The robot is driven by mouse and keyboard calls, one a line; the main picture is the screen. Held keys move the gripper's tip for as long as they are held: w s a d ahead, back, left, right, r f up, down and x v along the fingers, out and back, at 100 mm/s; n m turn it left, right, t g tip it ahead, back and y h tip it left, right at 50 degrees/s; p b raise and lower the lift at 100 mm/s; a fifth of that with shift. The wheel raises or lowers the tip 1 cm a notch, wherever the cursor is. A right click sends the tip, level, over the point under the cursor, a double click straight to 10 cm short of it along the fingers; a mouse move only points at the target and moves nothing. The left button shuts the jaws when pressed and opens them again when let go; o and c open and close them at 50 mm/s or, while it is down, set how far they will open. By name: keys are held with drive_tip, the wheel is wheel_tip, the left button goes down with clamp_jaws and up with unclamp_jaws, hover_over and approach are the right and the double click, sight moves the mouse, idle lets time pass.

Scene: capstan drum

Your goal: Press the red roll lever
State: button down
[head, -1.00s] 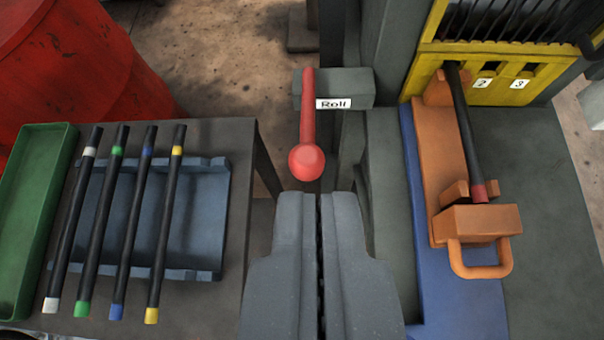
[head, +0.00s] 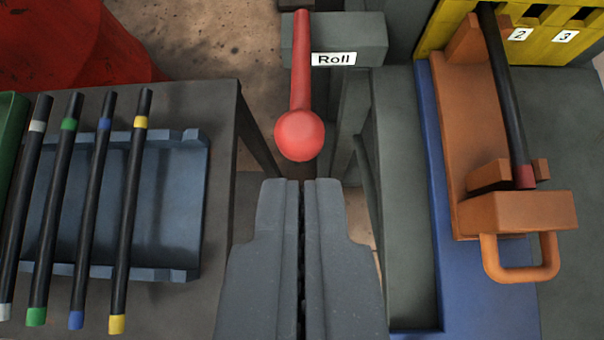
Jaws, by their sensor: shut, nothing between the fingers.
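The red roll lever (head: 301,90) is a red rod with a round red ball at its near end. It comes out of a grey block with a white label (head: 333,59) reading "Roll". My gripper (head: 301,183) is shut and empty. In the picture its fingertips lie just below the ball, in line with it, with a small gap showing between them. I cannot tell how the fingertips and the ball compare in height.
Left is a table (head: 222,130) with several black rods on a blue-grey rack (head: 180,200). Right is an orange carriage (head: 475,130) with a handle, holding a black rod on a blue rail (head: 445,270). A yellow slotted frame (head: 435,45) and red drum (head: 70,45) stand behind.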

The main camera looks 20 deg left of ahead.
hover_over(301, 119)
drive_tip(key=s, duration=0.3)
wheel_tip(301, 119, down, 6)
drive_tip(key=f, duration=0.3)
drive_tip(key=shift+w+d+f+p, duration=0.1)
drive_tip(key=shift+d+f+p, duration=0.1)
drive_tip(key=shift+p, duration=0.1)
drive_tip(key=shift+f, duration=0.45)
drive_tip(key=shift+f, duration=0.1)
